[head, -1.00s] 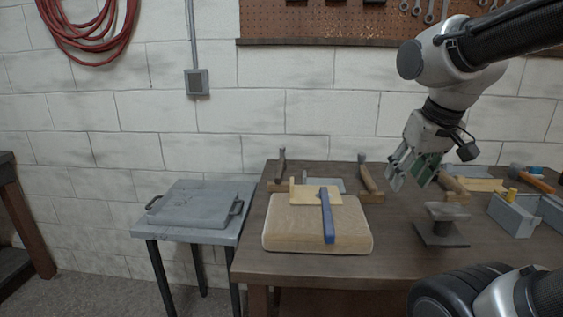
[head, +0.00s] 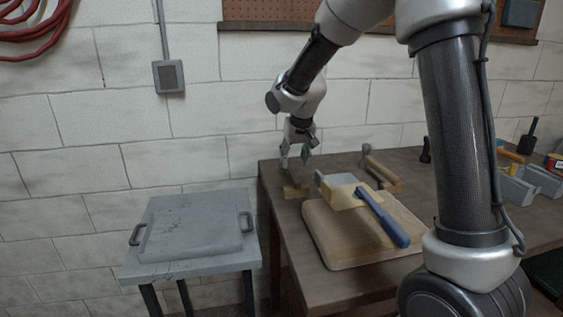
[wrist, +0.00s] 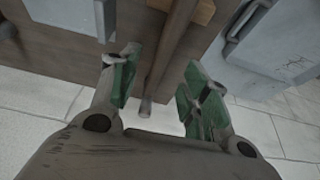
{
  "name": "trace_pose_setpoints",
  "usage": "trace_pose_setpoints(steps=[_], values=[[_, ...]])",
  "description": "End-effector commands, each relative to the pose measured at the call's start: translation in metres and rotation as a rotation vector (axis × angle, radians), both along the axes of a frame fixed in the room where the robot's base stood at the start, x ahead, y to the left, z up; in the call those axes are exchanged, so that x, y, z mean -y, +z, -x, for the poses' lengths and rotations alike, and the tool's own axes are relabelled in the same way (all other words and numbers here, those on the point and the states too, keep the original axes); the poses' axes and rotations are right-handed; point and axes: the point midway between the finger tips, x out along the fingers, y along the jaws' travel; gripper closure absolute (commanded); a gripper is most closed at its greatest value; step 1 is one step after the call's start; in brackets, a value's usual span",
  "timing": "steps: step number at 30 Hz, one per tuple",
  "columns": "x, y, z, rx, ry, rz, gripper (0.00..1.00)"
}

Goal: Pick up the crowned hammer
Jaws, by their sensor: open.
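My gripper (head: 295,165) is open above the far left corner of the bench, over a wooden rest (head: 294,191). In the wrist view a wooden hammer-like handle (wrist: 170,55) runs lengthwise between the open fingers, its rounded end (wrist: 147,106) near the fingertips. The fingers stand apart on either side of it with green pads showing; contact is not visible. The head of this tool is out of the wrist view and hidden by the gripper in the head view. A second hammer-like tool (head: 377,168) lies on a similar rest to the right. I cannot tell the crown shape on either.
A low side table (head: 190,265) with a grey handled lid stands left of the bench. Grey boxes (head: 520,188) lie right.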

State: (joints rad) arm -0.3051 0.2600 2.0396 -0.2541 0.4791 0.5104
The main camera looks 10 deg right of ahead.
Motion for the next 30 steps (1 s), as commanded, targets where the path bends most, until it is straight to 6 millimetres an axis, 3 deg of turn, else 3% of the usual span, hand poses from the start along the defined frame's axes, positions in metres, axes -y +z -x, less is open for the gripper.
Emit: trace_pose_setpoints(steps=[16, 26, 30], values=[[-0.004, -0.065, -0.032, -0.003, 0.000, 0.000, 0.54], [-0.004, -0.072, -0.036, 0.000, 0.001, -0.001, 0.54], [-0.004, -0.071, -0.036, 0.000, 0.001, -0.001, 0.79]])
